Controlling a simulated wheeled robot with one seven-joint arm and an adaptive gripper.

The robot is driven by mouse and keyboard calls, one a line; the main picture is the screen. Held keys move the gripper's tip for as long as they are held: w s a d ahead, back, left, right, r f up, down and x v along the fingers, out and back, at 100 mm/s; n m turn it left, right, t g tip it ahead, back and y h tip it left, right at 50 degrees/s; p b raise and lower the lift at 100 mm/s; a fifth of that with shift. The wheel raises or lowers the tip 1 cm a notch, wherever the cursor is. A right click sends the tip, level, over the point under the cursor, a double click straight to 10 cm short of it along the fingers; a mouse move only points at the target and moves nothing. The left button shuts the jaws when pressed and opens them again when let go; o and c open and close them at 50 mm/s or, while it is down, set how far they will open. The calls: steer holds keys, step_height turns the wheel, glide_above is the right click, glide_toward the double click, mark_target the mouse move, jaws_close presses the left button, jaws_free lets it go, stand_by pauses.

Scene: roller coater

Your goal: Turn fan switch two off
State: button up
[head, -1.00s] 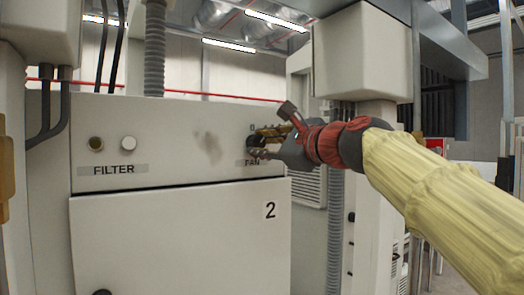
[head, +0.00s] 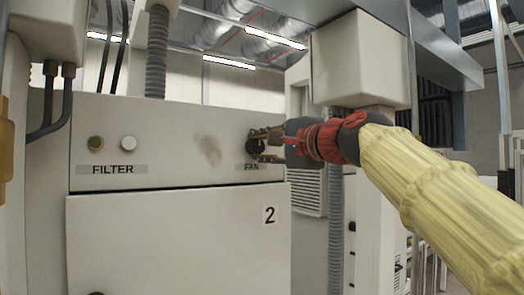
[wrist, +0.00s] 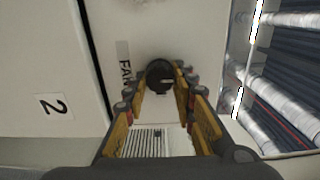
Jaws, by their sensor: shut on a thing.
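The fan switch is a round black knob (head: 253,145) on the pale cabinet panel, just above the "FAN" label. It also shows in the wrist view (wrist: 160,76), with a short light mark on its face. My gripper (head: 262,146) reaches it from the right, with one finger above and one below the knob. In the wrist view its yellow and dark fingers (wrist: 161,84) stand on both sides of the knob and are shut on it. The fingers partly hide the knob in the head view. The number "2" (head: 269,215) is on the cabinet door below.
Two small round buttons (head: 112,143) sit above the "FILTER" label at the panel's left. A grey corrugated hose (head: 157,50) rises behind the cabinet. A white box (head: 360,60) on a post stands behind my arm at the right.

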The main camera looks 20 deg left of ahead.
steer(key=shift+f, duration=0.1)
stand_by(0.4)
steer(key=o, duration=1.2)
steer(key=shift+c, duration=0.2)
steer(key=shift+s, duration=0.15)
steer(key=v, duration=1.2)
steer(key=shift+n, duration=0.3)
